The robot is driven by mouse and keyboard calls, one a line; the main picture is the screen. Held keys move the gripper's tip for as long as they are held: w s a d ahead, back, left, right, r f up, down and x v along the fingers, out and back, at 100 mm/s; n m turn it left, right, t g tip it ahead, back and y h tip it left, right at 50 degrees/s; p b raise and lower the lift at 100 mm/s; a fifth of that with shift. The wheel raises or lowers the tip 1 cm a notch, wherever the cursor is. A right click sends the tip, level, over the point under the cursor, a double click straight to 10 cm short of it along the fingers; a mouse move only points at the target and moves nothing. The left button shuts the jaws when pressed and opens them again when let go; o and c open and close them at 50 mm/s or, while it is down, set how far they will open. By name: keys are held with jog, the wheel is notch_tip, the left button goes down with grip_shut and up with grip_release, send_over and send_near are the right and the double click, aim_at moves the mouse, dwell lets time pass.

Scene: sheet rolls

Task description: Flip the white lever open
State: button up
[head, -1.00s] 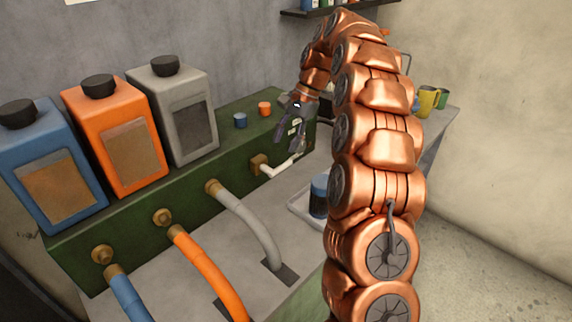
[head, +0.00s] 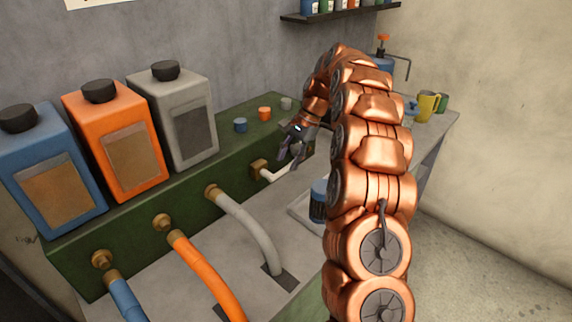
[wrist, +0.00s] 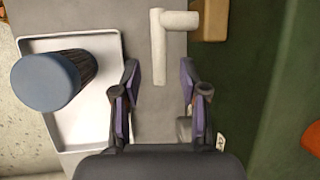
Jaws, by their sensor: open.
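The white lever (wrist: 158,48) shows in the wrist view as an L-shaped white bar, its long arm running down between my fingers and its short arm reaching right to a brass block (wrist: 209,20). In the head view the white lever (head: 275,174) sticks out from the brass block (head: 258,167) on the green housing's front. My gripper (wrist: 160,92) is open, its purple-lined fingers on either side of the lever's lower end, with gaps on both sides. In the head view my gripper (head: 290,158) is beside the lever, partly covering its far end. Whether they touch cannot be told.
A white tray (wrist: 62,43) with a blue-topped dark cylinder (wrist: 45,80) lies left of my gripper. The green housing (head: 135,190) carries blue, orange and grey tanks, with hoses below. A shelf (head: 340,14) hangs at the back; mugs (head: 427,104) stand farther right.

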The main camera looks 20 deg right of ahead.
jog(key=shift+x, duration=1.4)
grip_shut()
